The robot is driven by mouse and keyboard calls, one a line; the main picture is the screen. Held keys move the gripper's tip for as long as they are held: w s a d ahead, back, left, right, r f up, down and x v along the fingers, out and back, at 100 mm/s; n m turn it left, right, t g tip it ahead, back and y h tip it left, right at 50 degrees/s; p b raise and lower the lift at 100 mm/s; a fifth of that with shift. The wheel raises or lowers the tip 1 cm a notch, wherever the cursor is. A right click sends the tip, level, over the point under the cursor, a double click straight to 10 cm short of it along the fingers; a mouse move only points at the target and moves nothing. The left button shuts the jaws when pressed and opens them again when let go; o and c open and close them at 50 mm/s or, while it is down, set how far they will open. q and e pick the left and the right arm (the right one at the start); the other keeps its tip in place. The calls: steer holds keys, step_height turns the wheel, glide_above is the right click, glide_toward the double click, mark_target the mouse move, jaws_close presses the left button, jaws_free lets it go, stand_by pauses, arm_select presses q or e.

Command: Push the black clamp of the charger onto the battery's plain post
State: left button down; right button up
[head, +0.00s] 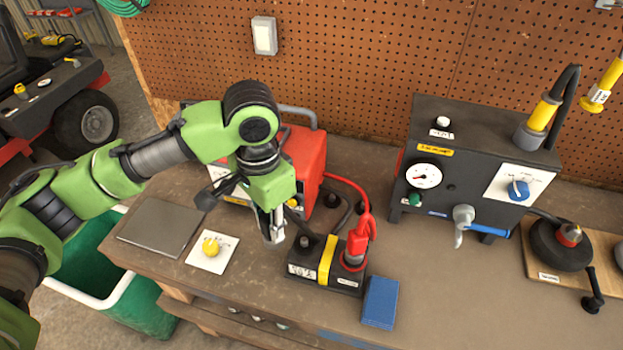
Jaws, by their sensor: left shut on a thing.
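The black battery (325,278) with a yellow strap sits on the bench in front of the red charger (304,160). A red clamp (358,241) stands on the battery's right post, with a red cable running back to the charger. My left gripper (273,232) points down just left of the battery, shut on the black clamp (295,221), which is mostly hidden by the fingers. A dark part of it reaches over the battery's left end, near the plain post (304,241). I cannot tell whether they touch. My right gripper is not in view.
A blue block (380,302) lies right of the battery. A yellow knob on a white plate (212,250) and a grey plate (162,229) lie to the left. A dark machine with a gauge (470,165) stands at the back right. A green bin (125,275) is below the bench's left end.

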arm_select(q)
steer(key=w+d+r+m+p, duration=0.3)
steer(key=d+r+m, duration=0.1)
steer(key=d+m, duration=0.1)
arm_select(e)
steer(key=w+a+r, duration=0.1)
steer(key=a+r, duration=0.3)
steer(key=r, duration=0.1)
arm_select(q)
steer(key=shift+m, duration=0.4)
steer(key=f+b, duration=0.4)
steer(key=d+f+b, duration=0.1)
steer(key=f+b, duration=0.1)
steer(key=shift+r, duration=0.35)
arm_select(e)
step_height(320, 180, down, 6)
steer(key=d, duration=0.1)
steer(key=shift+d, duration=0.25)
arm_select(q)
steer(key=shift+s+f, duration=0.1)
steer(key=shift+f, duration=0.05)
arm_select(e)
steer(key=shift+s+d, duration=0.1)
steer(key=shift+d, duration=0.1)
arm_select(q)
steer(key=shift+f, duration=2.1)
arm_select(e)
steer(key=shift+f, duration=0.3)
